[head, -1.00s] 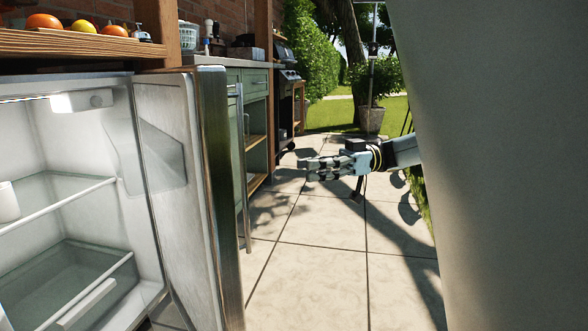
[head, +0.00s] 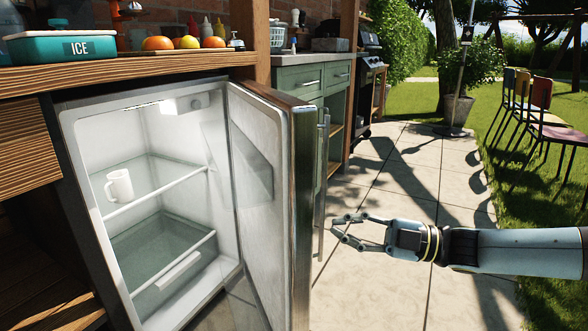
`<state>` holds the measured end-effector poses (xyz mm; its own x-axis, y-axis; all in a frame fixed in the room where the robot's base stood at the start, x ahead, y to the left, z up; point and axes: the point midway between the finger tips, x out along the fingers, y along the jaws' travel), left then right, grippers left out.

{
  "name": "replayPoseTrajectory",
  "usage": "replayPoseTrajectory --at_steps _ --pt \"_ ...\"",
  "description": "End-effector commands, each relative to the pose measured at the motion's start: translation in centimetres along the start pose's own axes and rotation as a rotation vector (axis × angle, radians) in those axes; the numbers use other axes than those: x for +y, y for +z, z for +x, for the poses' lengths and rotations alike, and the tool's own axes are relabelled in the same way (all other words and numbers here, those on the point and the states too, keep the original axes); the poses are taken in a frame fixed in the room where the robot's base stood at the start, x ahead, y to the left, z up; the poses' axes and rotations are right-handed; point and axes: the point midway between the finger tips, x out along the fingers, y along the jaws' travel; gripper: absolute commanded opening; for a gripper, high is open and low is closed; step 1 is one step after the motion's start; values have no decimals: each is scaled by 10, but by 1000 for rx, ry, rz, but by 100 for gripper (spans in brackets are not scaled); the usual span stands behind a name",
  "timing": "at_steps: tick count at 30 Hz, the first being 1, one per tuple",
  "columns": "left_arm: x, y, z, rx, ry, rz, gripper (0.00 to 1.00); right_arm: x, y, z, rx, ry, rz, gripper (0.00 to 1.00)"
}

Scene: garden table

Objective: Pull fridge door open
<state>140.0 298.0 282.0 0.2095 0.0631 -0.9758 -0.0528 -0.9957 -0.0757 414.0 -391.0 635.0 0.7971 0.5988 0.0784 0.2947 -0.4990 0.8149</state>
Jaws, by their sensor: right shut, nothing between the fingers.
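The fridge (head: 90,100) stands under the wooden counter at the left, and its inside shows. Its door (head: 300,210) is swung wide open toward me, hinged on the right side. A long vertical handle (head: 323,185) runs along the door's outer face. My right gripper (head: 334,228) is just to the right of the handle, its fingers pointing left. It is shut with nothing between the fingers. I cannot tell whether it touches the handle. My left gripper is not in view.
A white mug (head: 119,186) stands on the fridge's upper shelf. Oranges and a lemon (head: 187,42) and a teal ice box (head: 75,47) are on the counter. A green cabinet (head: 300,80) stands behind the door. Chairs (head: 540,95) are at the right. The paving (head: 400,285) is clear.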

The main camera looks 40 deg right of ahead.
Motion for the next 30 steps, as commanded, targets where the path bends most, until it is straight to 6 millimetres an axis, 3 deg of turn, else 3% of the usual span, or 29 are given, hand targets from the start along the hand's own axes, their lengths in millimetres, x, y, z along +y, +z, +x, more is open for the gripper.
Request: replayPoseTrajectory --at_steps 1,6,9,12,20,25,30 --pt "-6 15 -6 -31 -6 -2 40 7 -29 10 -33 34 -101 0" --pt "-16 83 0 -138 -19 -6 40 -3 -76 27 -185 44 -426 0" --pt "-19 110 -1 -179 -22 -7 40 -5 -90 31 -244 26 -542 0" --pt "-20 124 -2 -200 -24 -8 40 -8 -96 33 -273 12 -603 0" --pt "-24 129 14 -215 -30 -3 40 -11 -86 59 -282 7 -622 0" --pt "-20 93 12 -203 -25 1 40 -8 -79 83 -282 7 -622 0" --pt "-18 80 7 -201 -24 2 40 -3 -74 109 -282 10 -622 0"
